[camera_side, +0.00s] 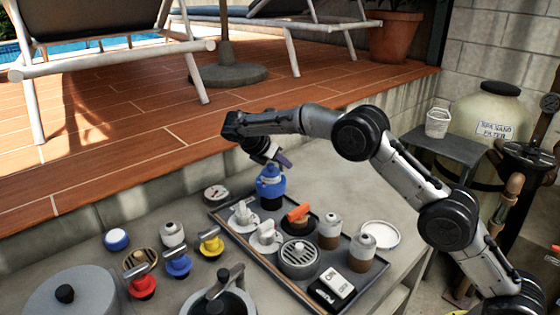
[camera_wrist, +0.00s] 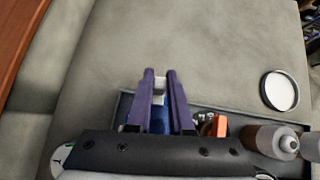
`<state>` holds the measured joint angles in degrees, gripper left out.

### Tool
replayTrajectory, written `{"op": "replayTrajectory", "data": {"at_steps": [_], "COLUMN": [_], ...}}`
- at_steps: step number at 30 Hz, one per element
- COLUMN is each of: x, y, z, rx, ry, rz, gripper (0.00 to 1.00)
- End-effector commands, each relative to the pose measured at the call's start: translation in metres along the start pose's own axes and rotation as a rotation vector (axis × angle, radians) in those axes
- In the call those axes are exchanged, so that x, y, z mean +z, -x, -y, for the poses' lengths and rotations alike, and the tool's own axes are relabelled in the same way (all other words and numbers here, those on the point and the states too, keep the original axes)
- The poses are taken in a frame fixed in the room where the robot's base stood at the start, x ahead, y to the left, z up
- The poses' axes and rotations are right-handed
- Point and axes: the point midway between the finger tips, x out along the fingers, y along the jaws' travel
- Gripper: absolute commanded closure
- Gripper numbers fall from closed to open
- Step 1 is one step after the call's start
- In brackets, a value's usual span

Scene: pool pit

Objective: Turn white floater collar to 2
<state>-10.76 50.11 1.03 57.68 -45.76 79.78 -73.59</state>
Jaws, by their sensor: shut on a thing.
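A blue floater (camera_side: 270,192) stands upright at the far corner of the dark tray, with a pale band near its top that I take to be the collar. My gripper (camera_side: 277,160) is just above it, pointing down. In the wrist view the two purple fingers of my gripper (camera_wrist: 162,90) are closed around a small pale piece, with blue (camera_wrist: 158,119) showing between them lower down. The fingers hide most of the collar, and no number can be read on it.
The dark tray (camera_side: 232,233) also holds white fittings, an orange-handled valve (camera_side: 298,213), a round grille (camera_side: 298,257) and brown-and-white bottles (camera_side: 329,231). A white dish (camera_side: 380,235) lies right. Red, blue and yellow valves stand left. Bare counter lies behind the tray.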

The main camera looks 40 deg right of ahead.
Motion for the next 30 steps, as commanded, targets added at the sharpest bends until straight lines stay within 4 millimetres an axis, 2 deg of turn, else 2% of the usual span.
{"op": "replayTrajectory", "data": {"at_steps": [15, 30], "x": [-0.002, -0.002], "y": [0.002, 0.003], "z": [0.016, 0.02], "rx": [-0.251, -0.312], "ry": [-0.255, -0.314], "rz": [0.0, 0.0], "gripper": [1.0, 1.0]}}
